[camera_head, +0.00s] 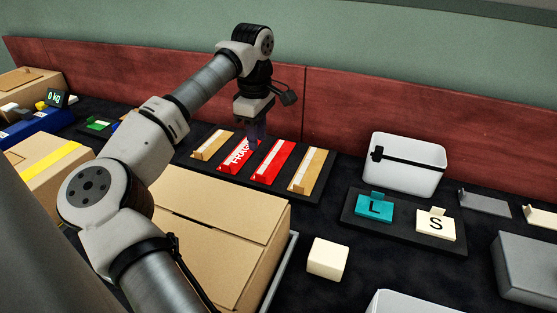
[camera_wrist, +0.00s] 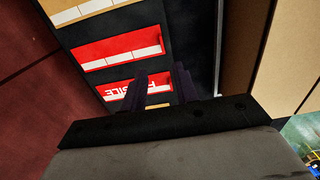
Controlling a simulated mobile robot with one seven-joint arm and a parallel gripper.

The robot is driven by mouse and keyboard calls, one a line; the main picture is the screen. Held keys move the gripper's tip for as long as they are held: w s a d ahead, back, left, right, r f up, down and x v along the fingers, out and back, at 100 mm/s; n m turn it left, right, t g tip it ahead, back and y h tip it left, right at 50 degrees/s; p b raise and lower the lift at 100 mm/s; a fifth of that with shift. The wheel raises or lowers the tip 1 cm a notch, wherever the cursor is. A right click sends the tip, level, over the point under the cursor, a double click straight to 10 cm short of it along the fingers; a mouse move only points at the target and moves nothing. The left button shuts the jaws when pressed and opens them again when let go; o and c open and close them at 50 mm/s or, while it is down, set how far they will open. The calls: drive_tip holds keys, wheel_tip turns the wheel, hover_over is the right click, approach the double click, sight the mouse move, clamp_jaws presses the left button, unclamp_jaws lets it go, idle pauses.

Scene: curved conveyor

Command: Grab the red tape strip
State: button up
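A plain red strip (camera_head: 272,162) with a white band along one side lies on a black tray (camera_head: 330,180). Left of it is a red strip with white FRAGILE lettering (camera_head: 238,158). Both also show in the wrist view, the plain one (camera_wrist: 115,50) farther up and the lettered one (camera_wrist: 118,91) nearer the fingers. My gripper (camera_head: 257,138) points down above the far ends of the red strips, and its fingers partly cover the lettered one. In the wrist view, the gripper's dark fingers (camera_wrist: 166,85) stand apart with nothing seen held between them.
Tan strips (camera_head: 212,146) (camera_head: 307,171) lie on either side of the red ones. A large cardboard box (camera_head: 215,225) stands in front of the tray. A red-brown wall (camera_head: 400,115) runs behind. A white bin (camera_head: 418,175) and L and S tags stand to the right.

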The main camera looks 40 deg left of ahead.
hover_over(259, 175)
drive_tip(key=f, duration=0.5)
drive_tip(key=shift+w+a+f, duration=0.1)
drive_tip(key=shift+w+f, duration=0.1)
drive_tip(key=shift+w, duration=0.1)
drive_tip(key=f, duration=0.5)
drive_tip(key=shift+s+p, duration=0.25)
drive_tip(key=shift+p, duration=0.05)
drive_tip(key=shift+c, duration=0.4)
clamp_jaws()
